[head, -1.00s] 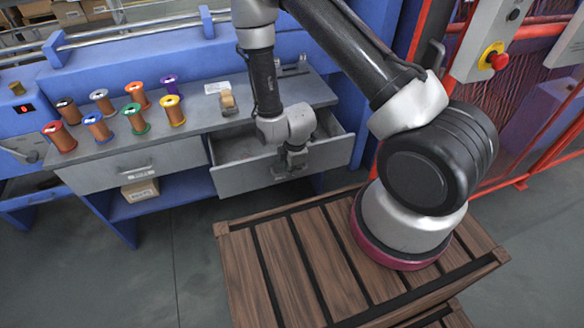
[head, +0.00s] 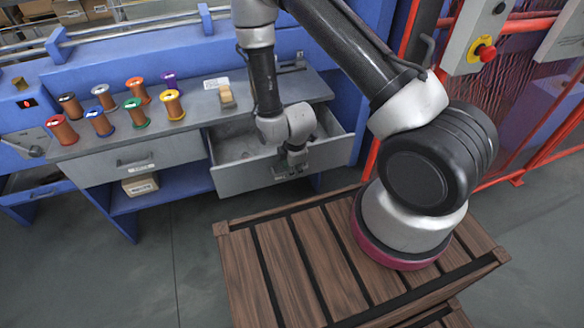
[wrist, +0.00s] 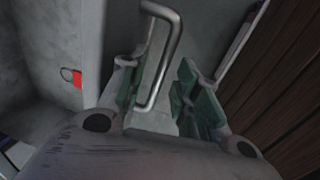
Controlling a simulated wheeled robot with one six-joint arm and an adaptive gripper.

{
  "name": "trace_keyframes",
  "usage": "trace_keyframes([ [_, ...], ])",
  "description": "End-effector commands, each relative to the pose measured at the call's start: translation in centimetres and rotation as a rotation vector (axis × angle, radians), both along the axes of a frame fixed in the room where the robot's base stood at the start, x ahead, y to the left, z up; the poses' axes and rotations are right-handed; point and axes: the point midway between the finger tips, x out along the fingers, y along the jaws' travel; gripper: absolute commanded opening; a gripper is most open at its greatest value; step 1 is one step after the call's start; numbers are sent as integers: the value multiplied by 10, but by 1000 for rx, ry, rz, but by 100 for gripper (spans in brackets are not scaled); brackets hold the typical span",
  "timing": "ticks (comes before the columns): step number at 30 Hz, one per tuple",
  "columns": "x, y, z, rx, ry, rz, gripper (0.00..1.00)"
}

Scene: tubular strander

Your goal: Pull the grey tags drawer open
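The grey tags drawer (head: 240,180), the right one under the bench top, stands well out of the bench, its inside visible from above. My gripper (head: 292,168) is at the drawer front, pointing down at its handle. In the wrist view, the bar handle (wrist: 172,55) passes between the two fingers of my gripper (wrist: 165,95). The fingers are apart, with a visible gap on the right side of the bar. The left finger is close to the bar; I cannot tell if it touches. A small red thing (wrist: 75,77) shows at the left of the wrist view.
A second grey drawer (head: 130,163) at the left is closed. A box (head: 140,185) sits on the lower shelf. A red-framed mesh guard (head: 530,110) is at the right.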

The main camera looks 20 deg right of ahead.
Motion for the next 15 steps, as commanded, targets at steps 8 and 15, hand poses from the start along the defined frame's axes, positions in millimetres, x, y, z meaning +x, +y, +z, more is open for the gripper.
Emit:
trace_keyframes([
  [8,-4,0,26,1,-3,-1,32],
  [15,-11,0,64,1,-3,-1,32],
])
